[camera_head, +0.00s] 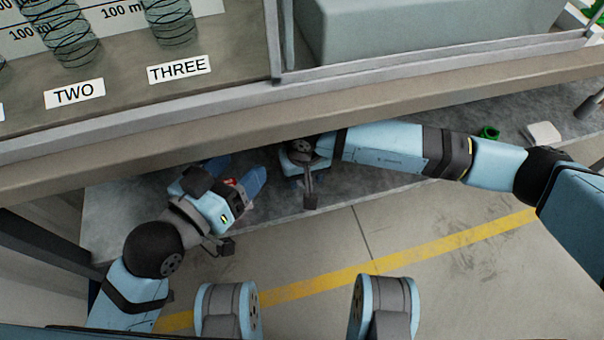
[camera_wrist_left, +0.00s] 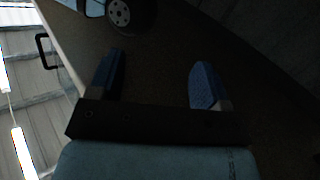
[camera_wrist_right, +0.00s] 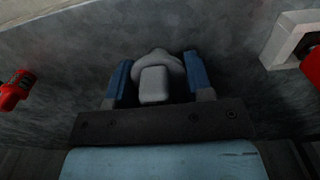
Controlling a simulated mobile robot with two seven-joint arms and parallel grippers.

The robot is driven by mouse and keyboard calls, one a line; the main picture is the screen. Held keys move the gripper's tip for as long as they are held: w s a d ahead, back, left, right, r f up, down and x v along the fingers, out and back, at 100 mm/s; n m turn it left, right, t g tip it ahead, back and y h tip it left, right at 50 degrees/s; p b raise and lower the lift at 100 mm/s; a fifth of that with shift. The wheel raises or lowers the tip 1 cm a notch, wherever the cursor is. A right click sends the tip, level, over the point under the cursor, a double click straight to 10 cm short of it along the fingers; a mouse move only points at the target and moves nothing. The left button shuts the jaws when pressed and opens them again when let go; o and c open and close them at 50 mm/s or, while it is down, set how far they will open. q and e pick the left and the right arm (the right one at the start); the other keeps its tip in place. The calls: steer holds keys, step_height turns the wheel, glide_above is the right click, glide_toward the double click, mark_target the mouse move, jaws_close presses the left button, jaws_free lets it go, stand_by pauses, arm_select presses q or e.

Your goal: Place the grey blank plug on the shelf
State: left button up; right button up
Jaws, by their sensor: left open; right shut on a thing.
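The grey blank plug (camera_wrist_right: 155,82) shows in the right wrist view as a pale, rounded piece with a squared block facing the camera. My right gripper (camera_wrist_right: 157,88) is shut on it, one blue finger on each side. In the head view the right gripper and the plug are hidden under the bench's front edge. The grey lower shelf (camera_head: 120,222) lies below that edge; whether the plug touches it cannot be told. My left gripper (camera_head: 248,184) is open and empty over the lower shelf's front; it also shows in the left wrist view (camera_wrist_left: 157,82).
A green part (camera_head: 489,132) and a white block (camera_head: 542,132) lie on the right of the lower shelf. A red part (camera_wrist_right: 15,90) and a white frame-like piece (camera_wrist_right: 290,40) flank the right gripper.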

step_height(320, 180, down, 3)
steer(key=shift+r+b, duration=0.1)
steer(key=shift+b, duration=0.2)
steer(key=o, duration=1)
arm_select(q)
steer(key=shift+w+a+r+m, duration=0.15)
steer(key=shift+w+a+m, duration=0.1)
steer(key=shift+w, duration=0.2)
steer(key=shift+w+a+r+m, duration=0.15)
steer(key=shift+w+a+m, duration=0.1)
steer(key=shift+w, duration=0.15)
